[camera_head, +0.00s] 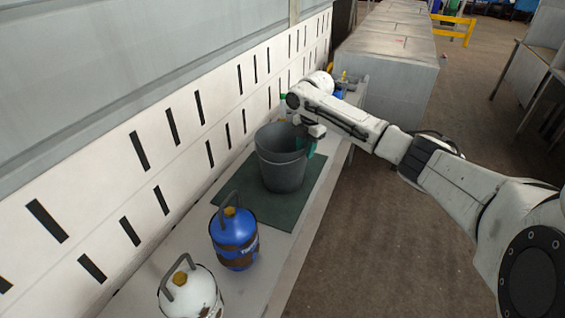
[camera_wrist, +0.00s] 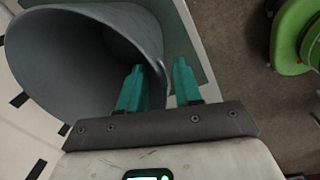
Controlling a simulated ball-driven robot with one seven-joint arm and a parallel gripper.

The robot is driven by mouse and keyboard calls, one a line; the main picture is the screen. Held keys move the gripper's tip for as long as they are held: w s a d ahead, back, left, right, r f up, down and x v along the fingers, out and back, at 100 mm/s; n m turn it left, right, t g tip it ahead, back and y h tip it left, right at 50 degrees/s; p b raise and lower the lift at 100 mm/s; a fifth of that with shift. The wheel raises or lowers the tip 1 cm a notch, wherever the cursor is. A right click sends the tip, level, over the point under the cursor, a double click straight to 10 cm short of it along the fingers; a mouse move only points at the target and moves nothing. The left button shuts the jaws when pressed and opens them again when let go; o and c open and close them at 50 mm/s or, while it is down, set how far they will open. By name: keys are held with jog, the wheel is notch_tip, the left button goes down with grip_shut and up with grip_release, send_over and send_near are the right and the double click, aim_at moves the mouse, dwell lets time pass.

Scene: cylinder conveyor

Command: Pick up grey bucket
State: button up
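The grey bucket (camera_head: 282,165) stands upright on a dark green mat (camera_head: 262,212) on the long conveyor surface. Its open top also fills the upper left of the wrist view (camera_wrist: 75,60). My gripper (camera_head: 311,145) is at the bucket's right rim, partly hidden in the head view. In the wrist view my gripper (camera_wrist: 160,80) has its two teal fingers apart, with the bucket's wall between them. The left finger is inside the bucket and the right finger is outside. A gap shows beside the wall.
A blue gas cylinder (camera_head: 234,240) and a white gas cylinder (camera_head: 190,293) stand in front of the bucket. A slotted white wall (camera_head: 150,165) runs along the left. More small items stand behind my gripper.

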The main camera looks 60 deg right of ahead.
aim_at(303, 163)
jog(key=f, duration=0.4)
jog(key=shift+w+f+p, duration=0.35)
jog(key=shift+f+p, duration=0.05)
jog(key=shift+c, duration=0.4)
grip_shut()
jog(key=shift+r, duration=0.1)
dwell(0.5)
